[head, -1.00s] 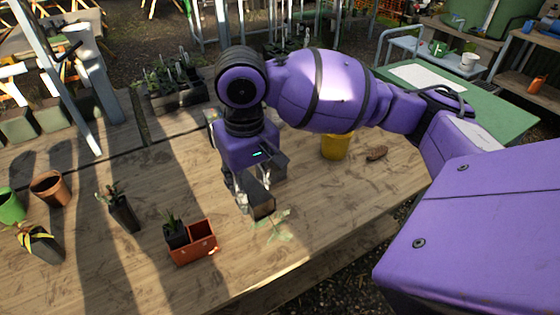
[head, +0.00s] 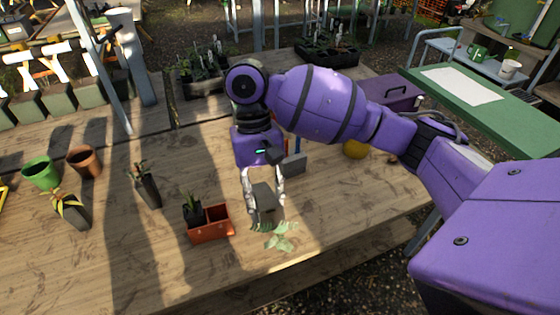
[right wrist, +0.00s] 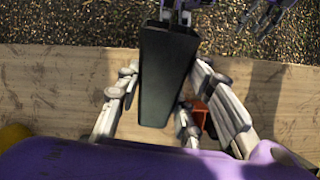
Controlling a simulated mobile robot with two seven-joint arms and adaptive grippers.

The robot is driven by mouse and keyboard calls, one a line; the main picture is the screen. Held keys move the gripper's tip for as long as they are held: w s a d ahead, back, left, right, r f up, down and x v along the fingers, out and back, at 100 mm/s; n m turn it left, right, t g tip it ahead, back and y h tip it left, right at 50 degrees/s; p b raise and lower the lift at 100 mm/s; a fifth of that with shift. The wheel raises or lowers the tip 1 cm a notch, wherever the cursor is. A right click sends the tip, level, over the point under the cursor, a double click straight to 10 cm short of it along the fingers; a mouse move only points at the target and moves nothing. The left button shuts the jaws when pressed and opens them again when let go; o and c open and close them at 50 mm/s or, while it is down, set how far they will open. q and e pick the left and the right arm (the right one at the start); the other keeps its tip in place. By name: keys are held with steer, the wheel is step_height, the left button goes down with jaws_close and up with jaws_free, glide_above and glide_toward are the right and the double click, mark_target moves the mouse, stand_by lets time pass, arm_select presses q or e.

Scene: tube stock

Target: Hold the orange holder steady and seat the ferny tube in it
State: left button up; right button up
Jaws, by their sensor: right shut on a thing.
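The orange holder (head: 222,236) stands on the table with two compartments. A dark tube with a small plant (head: 193,214) sits in its left compartment; the right one looks empty. My right gripper (head: 265,206) is right of the holder, shut on the dark ferny tube (head: 264,192). The tube is tilted, its pale green leaves (head: 282,238) towards the front edge. The right wrist view shows the tube (right wrist: 168,75) between the fingers, with an orange bit of the holder (right wrist: 203,118) beside them. Grey and purple parts at its top edge may be my left gripper (right wrist: 265,15).
Left of the holder are a tube with a plant (head: 147,188), a leaning tube with yellow-edged leaves (head: 72,212), a green pot (head: 41,175) and a brown pot (head: 84,163). A yellow pot (head: 355,149) is partly behind my arm. The table in front of the holder is clear.

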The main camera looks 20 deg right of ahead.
steer(key=w+a+f+m+g+y, duration=0.1)
steer(key=a+f+m+g+y, duration=0.2)
steer(key=a+f+m+y, duration=0.35)
steer(key=w+a+m+t+y, duration=0.2)
steer(key=w+m+t+y, duration=0.5)
steer(key=w+m+y, duration=0.3)
steer(key=shift+w+r+m+t+y, duration=0.35)
steer(key=shift+w+r+m+t, duration=0.05)
steer(key=shift+w+m, duration=0.2)
steer(key=shift+a, duration=0.1)
